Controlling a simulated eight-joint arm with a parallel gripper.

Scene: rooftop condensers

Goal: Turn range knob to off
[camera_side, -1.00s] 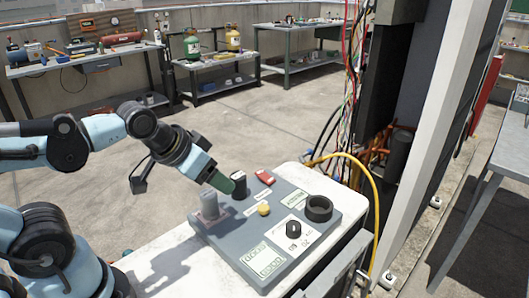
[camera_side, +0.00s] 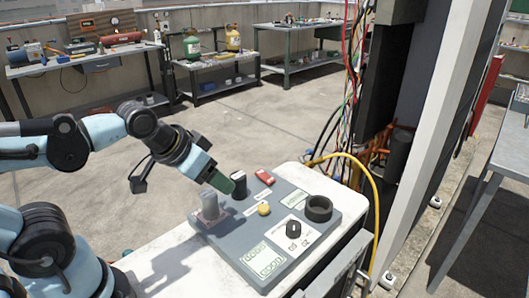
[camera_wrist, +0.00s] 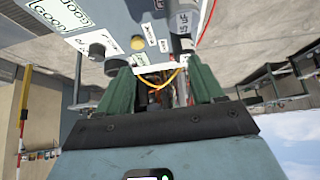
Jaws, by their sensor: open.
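A grey control panel (camera_side: 236,246) lies on a white cabinet top. A black knob (camera_side: 293,228) with printed marks around it sits near its front right; its pointer setting is too small to read. It also shows in the wrist view as a dark knob (camera_wrist: 97,51). I cannot read which control is labelled range. My gripper (camera_side: 222,184) hangs above the panel's left rear, beside an upright black control (camera_side: 239,187). In the wrist view my two green fingers (camera_wrist: 162,88) stand wide apart, with nothing gripped between them.
The panel also carries a yellow button (camera_side: 264,209), a red switch (camera_side: 265,177), a black ring (camera_side: 319,208) and a pale translucent block (camera_side: 210,209) near my fingers. A yellow hose (camera_side: 375,205) curves past the right side. Work benches stand well behind.

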